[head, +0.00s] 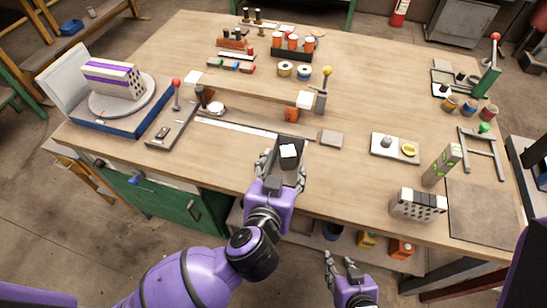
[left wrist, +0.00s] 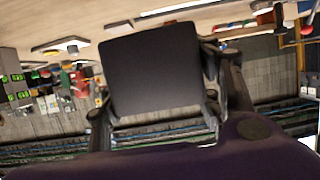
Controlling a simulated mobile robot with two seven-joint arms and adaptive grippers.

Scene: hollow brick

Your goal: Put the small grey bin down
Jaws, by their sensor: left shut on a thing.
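The small grey bin (head: 299,170) is at the front edge of the workbench in the head view, with a white block (head: 289,151) inside it. My left gripper (head: 281,162) is shut on the bin, with a finger on either side. In the left wrist view the bin (left wrist: 152,70) is a dark, flat face between the fingers, slightly tilted in the picture. I cannot tell whether its underside touches the bench. My right gripper (head: 340,262) is open and empty, low in front of the bench.
The wooden workbench (head: 240,170) has bare wood left of the bin. A long rail fixture (head: 240,126) lies behind it, with a small grey-brown plate (head: 331,138) to the right. A white tray (head: 394,148) and a hollow brick (head: 418,205) stand further right.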

